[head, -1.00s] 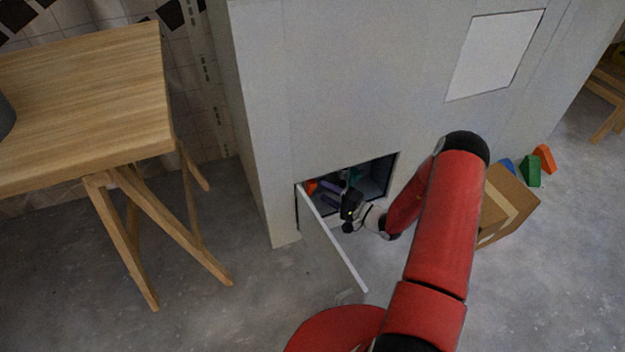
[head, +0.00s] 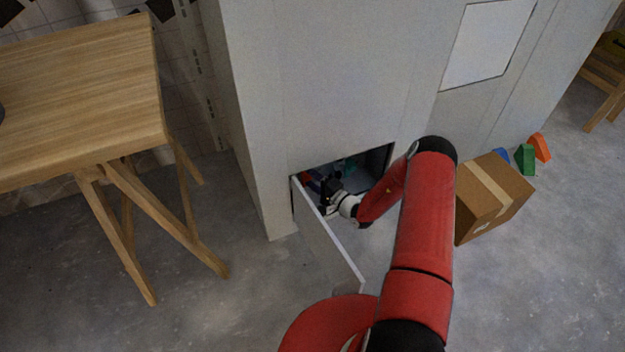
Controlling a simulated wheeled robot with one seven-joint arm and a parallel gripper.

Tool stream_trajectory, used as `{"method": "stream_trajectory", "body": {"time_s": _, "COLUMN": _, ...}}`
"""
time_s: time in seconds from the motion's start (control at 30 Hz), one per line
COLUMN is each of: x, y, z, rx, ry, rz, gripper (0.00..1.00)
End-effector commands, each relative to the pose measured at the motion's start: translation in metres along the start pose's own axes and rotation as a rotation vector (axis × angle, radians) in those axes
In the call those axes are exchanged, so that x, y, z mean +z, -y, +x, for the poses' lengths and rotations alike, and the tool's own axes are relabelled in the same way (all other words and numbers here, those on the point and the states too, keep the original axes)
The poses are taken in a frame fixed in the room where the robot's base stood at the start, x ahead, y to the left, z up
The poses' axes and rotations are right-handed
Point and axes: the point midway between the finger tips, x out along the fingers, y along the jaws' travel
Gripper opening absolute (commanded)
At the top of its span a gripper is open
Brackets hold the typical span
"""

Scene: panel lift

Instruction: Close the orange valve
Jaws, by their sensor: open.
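A low opening (head: 378,165) in the grey cabinet wall shows dark inside, with small teal and reddish parts too small to make out. I cannot pick out the orange valve for sure; my gripper and the door's edge hide part of the inside. My gripper (head: 327,187) is at the mouth of the opening, near its left side, pointing inward. It is open; its fingertips are small and dark, and I cannot tell whether they touch anything. The white panel door (head: 330,240) stands swung open to the left, just beside my gripper.
A wooden trestle table (head: 80,90) stands at the left. A cardboard box (head: 490,200) sits on the floor right of my arm, with blue, green and orange blocks (head: 525,157) behind it. A white panel (head: 487,45) is higher on the wall. Grey floor is clear between table and door.

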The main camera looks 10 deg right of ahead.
Motion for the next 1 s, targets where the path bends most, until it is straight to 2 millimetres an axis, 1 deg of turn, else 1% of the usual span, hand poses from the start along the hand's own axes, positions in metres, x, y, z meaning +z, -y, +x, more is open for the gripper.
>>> {"method": "stream_trajectory", "body": {"time_s": 0.13, "x": 0.0001, "y": 0.0001, "z": -0.0001, "rx": 0.000, "ry": 0.000, "rz": 0.000, "gripper": 0.49}}
{"method": "stream_trajectory", "body": {"time_s": 0.5, "x": 0.0001, "y": 0.0002, "z": -0.0002, "rx": 0.000, "ry": 0.001, "rz": 0.000, "gripper": 0.01}}
{"method": "stream_trajectory", "body": {"time_s": 0.8, "x": -0.0006, "y": -0.0006, "z": -0.0007, "rx": -0.004, "ry": 0.001, "rz": 0.009, "gripper": 0.00}}
{"method": "stream_trajectory", "body": {"time_s": 1.0, "x": -0.0054, "y": -0.0036, "z": -0.0027, "rx": -0.029, "ry": -0.001, "rz": 0.067, "gripper": 0.00}}
